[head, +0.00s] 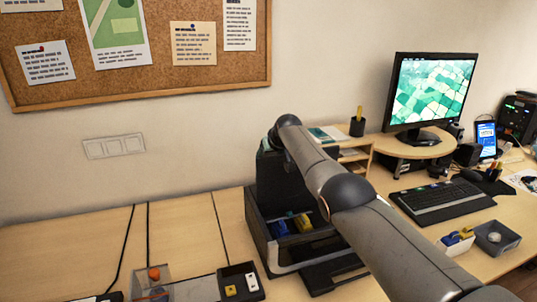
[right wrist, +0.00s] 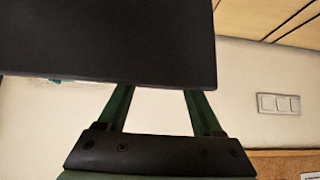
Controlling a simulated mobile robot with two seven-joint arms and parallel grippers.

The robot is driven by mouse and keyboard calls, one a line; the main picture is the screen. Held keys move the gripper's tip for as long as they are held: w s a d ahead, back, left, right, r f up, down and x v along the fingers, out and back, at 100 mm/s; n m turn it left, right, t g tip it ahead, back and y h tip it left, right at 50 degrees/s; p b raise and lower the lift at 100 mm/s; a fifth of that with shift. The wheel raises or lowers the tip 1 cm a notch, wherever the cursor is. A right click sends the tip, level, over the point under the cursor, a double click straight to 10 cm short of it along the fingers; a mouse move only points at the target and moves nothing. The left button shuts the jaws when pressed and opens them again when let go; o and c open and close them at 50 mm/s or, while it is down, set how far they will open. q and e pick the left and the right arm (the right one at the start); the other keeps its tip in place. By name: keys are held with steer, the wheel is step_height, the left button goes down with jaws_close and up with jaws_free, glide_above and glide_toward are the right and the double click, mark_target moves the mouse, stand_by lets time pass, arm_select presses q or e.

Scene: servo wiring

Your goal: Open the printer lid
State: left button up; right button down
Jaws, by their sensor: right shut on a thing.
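The printer (head: 258,228) is a dark box at the middle of the desk, partly behind my right arm. Its dark lid (head: 272,182) stands raised, roughly upright, at the back, and the inside shows blue and yellow parts (head: 302,223). In the right wrist view the lid (right wrist: 105,40) is a broad dark panel. My right gripper (right wrist: 158,92) has its two green fingers at the panel's edge and is shut on it. In the head view the arm hides most of this gripper. My left gripper is not in view.
A dark tray (head: 225,292) with small white and yellow pieces lies in front left of the printer. A small shelf (head: 358,152), a monitor (head: 430,92) and a keyboard (head: 440,197) stand to the right. The desk left of the printer is mostly clear, with black cables.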

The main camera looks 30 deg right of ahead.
steer(key=shift+f, duration=0.25)
stand_by(0.3)
steer(key=shift+c, duration=0.2)
jaws_free()
steer(key=shift+w, duration=0.1)
steer(key=shift+r, duration=0.2)
steer(key=shift+s+r+p, duration=0.35)
steer(key=shift+r+p, duration=0.15)
steer(key=shift+p, duration=0.4)
steer(key=shift+s+a+r+p, duration=0.15)
steer(key=shift+s+r+p, duration=0.3)
steer(key=shift+s+p, duration=0.15)
steer(key=shift+s+r, duration=0.15)
steer(key=shift+r, duration=0.05)
steer(key=b+v, duration=0.1)
steer(key=v, duration=0.8)
